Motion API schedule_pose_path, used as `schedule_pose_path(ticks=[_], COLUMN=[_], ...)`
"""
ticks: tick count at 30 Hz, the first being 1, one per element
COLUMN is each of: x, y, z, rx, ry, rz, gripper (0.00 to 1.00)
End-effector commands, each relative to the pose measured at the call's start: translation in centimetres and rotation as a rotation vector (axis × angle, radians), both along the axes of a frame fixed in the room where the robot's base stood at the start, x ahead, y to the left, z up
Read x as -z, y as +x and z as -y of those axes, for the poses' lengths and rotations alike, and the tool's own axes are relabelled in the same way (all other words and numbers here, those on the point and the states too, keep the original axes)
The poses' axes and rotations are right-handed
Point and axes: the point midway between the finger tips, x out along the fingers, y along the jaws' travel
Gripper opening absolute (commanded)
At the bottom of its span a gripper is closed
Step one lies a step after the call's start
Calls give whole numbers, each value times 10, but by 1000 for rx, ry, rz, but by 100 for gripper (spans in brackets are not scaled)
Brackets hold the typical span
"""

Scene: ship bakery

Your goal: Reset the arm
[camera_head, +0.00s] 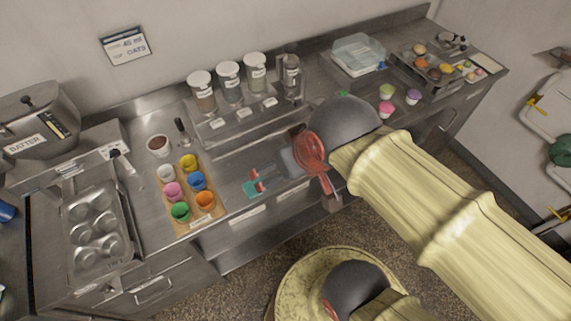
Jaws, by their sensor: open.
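My arm reaches in from the right, and its dark grey and red wrist hangs over the front of the steel counter (235,160). Part of the counter behind the wrist is hidden by my arm.
A muffin tin (95,235) and a batter machine (40,138) stand at the left. Several lidded jars (229,82) stand on a raised shelf at the back. Cupcakes (387,90) and a tray of pastries (435,70) stand at the right.

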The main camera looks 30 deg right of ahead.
Motion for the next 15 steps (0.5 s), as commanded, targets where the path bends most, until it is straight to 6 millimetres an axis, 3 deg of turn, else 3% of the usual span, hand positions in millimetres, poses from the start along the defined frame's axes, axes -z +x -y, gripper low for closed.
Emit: schedule_pose_path(ticks=[8,15], x=[19,73], y=[0,0], z=[0,0], rx=[0,0], ry=[0,0], rz=[0,0], gripper=[86,86])
